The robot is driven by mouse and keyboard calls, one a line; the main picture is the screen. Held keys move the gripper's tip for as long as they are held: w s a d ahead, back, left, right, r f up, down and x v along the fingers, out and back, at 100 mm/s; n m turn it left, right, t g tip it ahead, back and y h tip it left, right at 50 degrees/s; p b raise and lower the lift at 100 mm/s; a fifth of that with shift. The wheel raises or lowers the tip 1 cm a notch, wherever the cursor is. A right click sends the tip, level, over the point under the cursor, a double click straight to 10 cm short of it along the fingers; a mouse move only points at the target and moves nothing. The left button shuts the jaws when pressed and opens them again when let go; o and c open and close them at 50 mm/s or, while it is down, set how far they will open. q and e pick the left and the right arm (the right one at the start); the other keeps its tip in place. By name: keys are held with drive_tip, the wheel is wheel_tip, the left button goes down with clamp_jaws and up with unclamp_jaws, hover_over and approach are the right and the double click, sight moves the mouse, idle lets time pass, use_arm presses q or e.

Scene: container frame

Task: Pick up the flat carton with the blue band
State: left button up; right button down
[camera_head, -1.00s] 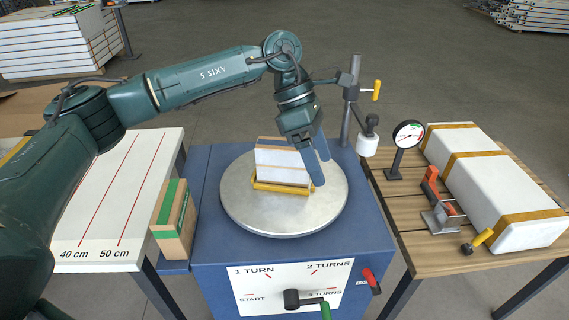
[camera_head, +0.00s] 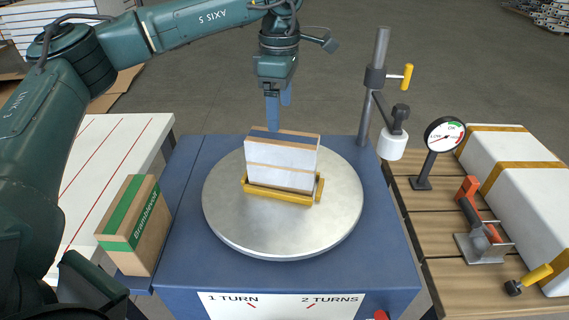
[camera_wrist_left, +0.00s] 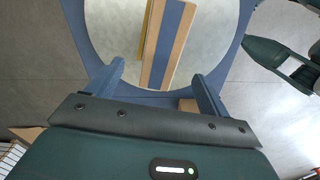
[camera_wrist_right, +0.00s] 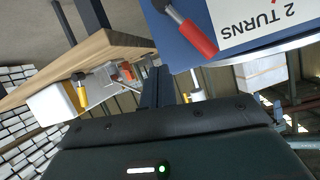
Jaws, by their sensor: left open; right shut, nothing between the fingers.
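The flat carton (camera_head: 282,160) stands on edge in a yellow holder (camera_head: 262,193) on the round turntable. It has a white face, cardboard-coloured edges and a blue band along its top, which also shows in the left wrist view (camera_wrist_left: 168,45). My left gripper (camera_head: 278,112) points down, open and empty, just above the carton's top edge. In the left wrist view the carton lies ahead, between the lines of the two spread fingers (camera_wrist_left: 157,70). My right gripper (camera_wrist_right: 157,80) is shut and empty, low near the front of the blue stand; the head view does not show it.
The grey turntable (camera_head: 225,215) tops a blue stand (camera_head: 375,265). A green-banded box (camera_head: 135,225) stands at the left. A post with a yellow handle (camera_head: 378,75) rises behind right. A dial gauge (camera_head: 443,135), red clamp (camera_head: 470,210) and white wrapped block (camera_head: 520,195) are on the slatted table.

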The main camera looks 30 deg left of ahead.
sight(283, 136)
use_arm(q)
drive_tip(key=f, duration=0.9)
drive_tip(key=shift+s+d+f, duration=0.1)
drive_tip(key=shift+d+f, duration=0.15)
drive_tip(key=shift+f, duration=0.1)
drive_tip(key=c, duration=1.3)
